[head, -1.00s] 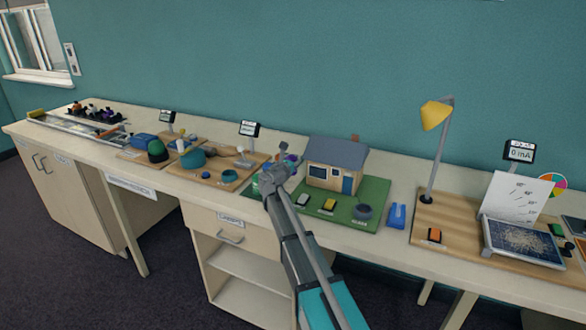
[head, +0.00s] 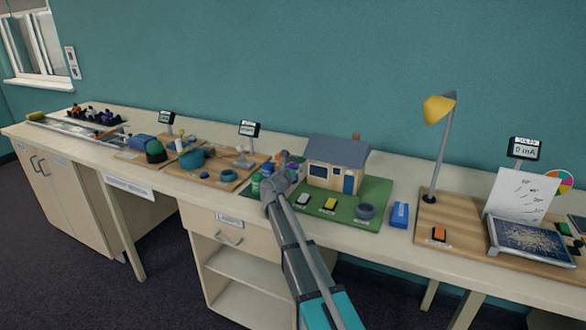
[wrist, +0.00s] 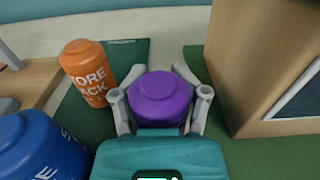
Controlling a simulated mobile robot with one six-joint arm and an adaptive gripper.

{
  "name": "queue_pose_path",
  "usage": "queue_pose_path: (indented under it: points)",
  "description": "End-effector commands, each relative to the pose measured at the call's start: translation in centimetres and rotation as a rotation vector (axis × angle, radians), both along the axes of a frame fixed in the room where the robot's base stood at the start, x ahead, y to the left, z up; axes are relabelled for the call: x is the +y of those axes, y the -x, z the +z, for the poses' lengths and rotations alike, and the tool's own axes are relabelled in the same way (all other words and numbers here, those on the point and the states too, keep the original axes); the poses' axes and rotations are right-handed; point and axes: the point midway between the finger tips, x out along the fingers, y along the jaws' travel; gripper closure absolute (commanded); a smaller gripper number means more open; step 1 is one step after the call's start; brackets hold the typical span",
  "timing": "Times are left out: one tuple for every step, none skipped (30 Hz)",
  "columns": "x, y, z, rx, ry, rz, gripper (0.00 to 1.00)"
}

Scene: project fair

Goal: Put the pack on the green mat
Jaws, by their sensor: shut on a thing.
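My gripper (wrist: 160,76) is shut on a purple pack (wrist: 160,97), with one finger on each side of it. The purple pack looks upright; whether its base touches the surface below is hidden. In the head view my gripper (head: 283,168) is over the left part of the green board, left of the model house, and the pack is mostly hidden there. A dark green mat (wrist: 128,58) shows behind the pack in the wrist view. An orange pack (wrist: 87,72) with white lettering stands to the left, and a blue pack (wrist: 40,148) is nearer, at lower left.
The model house (head: 333,163) stands close on the right of my gripper; its wooden wall (wrist: 250,60) fills the wrist view's right side. A wooden board with teal pot (head: 193,160) lies left.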

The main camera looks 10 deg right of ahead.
Motion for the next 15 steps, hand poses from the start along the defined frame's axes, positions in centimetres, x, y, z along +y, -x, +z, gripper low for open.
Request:
queue_pose_path:
  points:
    - [-0.01, 0.0, -0.09, 0.0, 0.0, 0.0, 1.0]
    - [-0.01, 0.0, -0.17, 0.0, 0.0, 0.0, 1.0]
    - [-0.01, 0.0, -0.29, 0.0, 0.0, 0.0, 1.0]
    - [-0.01, 0.0, -0.37, 0.0, 0.0, 0.0, 1.0]
    - [-0.02, 0.0, -0.35, 0.0, 0.0, 0.0, 0.47]
    - [-0.01, 0.0, -0.27, 0.0, 0.0, 0.0, 0.39]
    - [-0.01, 0.0, -0.26, 0.0, 0.0, 0.0, 0.34]
    - [-0.01, 0.0, -0.26, 0.0, 0.0, 0.0, 0.28]
    - [-0.01, 0.0, -0.26, 0.0, 0.0, 0.0, 0.21]
    - [-0.02, 0.0, -0.26, 0.0, 0.0, 0.0, 0.15]
    - [-0.02, 0.0, -0.26, 0.0, 0.0, 0.0, 0.09]
    - [-0.02, 0.0, -0.26, 0.0, 0.0, 0.0, 0.06]
    - [-0.02, 0.0, -0.26, 0.0, 0.0, 0.0, 0.06]
    - [-0.02, 0.0, -0.26, 0.0, 0.0, 0.0, 0.06]
    - [-0.02, 0.0, -0.26, 0.0, 0.0, 0.0, 0.06]
